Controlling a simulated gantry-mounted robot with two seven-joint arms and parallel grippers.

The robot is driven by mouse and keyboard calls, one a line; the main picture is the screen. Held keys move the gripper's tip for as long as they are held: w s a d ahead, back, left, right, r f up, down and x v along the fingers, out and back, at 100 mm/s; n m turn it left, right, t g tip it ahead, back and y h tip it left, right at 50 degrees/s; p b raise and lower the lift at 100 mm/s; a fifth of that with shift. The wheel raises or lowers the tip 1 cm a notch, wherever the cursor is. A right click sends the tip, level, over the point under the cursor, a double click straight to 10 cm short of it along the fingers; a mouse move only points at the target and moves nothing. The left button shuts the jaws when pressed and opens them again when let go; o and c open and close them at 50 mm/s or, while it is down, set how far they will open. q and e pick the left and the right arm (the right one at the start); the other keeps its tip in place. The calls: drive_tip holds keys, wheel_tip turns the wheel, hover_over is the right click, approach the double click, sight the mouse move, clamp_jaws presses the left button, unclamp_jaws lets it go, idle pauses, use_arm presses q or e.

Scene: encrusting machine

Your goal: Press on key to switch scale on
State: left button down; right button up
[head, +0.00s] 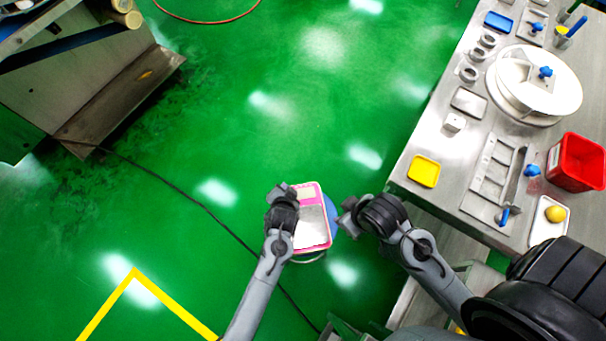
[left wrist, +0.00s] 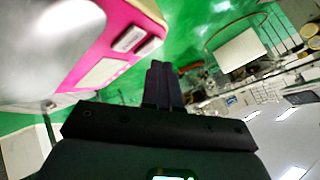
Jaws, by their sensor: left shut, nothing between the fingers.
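The scale (head: 314,232) has a pink body and a pale metal plate, and stands upon a round blue support in the middle of the head view. In the left wrist view its pink front (left wrist: 105,52) fills the upper left, with two small keys (left wrist: 130,38) side by side near its corner. My left gripper (head: 281,190) is at the scale's upper left edge, shut and empty; its fingers (left wrist: 158,75) point past the keys. I cannot tell whether they touch the scale. My right gripper (head: 347,216) is right of the scale, apart from it; its fingertips are unclear.
A steel table (head: 420,140) on the right bears a yellow tray (head: 424,171), a red bin (head: 578,163) and a white round drum (head: 560,100). A machine (head: 80,80) stands at upper left. A dark cable (head: 190,197) crosses the green floor. Open floor lies beyond the scale.

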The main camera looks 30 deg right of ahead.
use_arm(q)
drive_tip(key=shift+f, duration=0.2)
idle(0.5)
drive_tip(key=shift+f, duration=0.25)
drive_tip(key=shift+f, duration=0.15)
idle(0.5)
drive_tip(key=shift+r+p, duration=0.5)
drive_tip(key=shift+r, duration=0.15)
wheel_tip(320, 180, up, 6)
drive_tip(key=p, duration=0.6)
